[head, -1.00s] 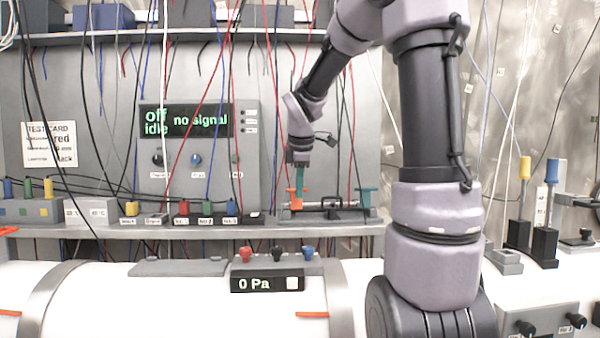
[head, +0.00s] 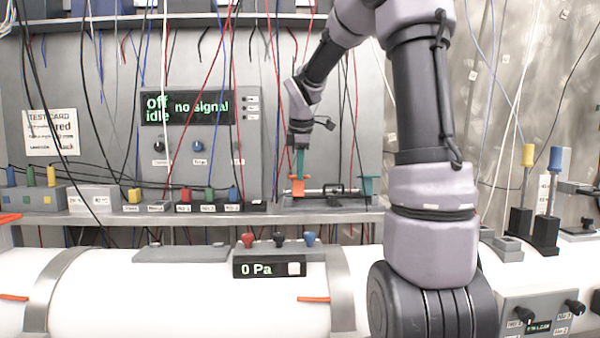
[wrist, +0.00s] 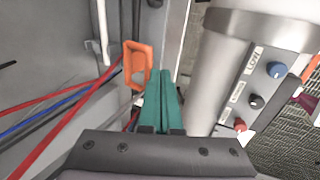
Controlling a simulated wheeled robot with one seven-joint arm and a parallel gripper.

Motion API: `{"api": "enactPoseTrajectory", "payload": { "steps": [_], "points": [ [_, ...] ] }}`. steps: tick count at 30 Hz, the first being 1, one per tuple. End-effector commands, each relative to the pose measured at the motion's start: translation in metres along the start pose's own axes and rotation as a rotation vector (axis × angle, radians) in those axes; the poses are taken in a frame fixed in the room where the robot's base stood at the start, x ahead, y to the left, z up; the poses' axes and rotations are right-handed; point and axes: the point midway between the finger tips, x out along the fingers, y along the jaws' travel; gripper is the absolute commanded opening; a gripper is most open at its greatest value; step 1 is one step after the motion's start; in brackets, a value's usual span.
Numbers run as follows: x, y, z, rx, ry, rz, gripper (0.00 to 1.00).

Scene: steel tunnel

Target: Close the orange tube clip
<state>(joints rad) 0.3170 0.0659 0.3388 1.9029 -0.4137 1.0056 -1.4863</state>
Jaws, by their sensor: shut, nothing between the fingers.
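The orange tube clip (head: 296,188) sits at the left end of a small tube fixture (head: 322,203) on the back shelf. In the wrist view the clip (wrist: 127,62) looks like an upright orange loop just left of the fingertips. My gripper (head: 300,176) points down with its teal fingers pressed together and empty. Its tips are right at the clip in the head view and close beside it in the wrist view (wrist: 164,74). I cannot tell whether they touch, or how far the clip is closed.
A teal clip (head: 367,187) stands at the fixture's right end. Red, black and blue cables hang around my arm. A "no signal" panel (head: 200,135) stands behind. A large white tube (head: 185,290) with a 0 Pa box (head: 268,263) lies in front of the shelf.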

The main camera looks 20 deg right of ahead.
Motion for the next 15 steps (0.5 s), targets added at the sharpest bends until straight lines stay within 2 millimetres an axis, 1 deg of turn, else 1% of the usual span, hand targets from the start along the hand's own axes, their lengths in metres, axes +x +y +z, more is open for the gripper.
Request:
{"api": "enactPoseTrajectory", "payload": {
  "steps": [8, 15],
  "points": [
    [-0.001, 0.011, 0.000, 0.002, 0.003, -0.090, 0.00],
    [0.001, 0.031, 0.000, 0.005, 0.007, -0.277, 0.00]
  ]
}}
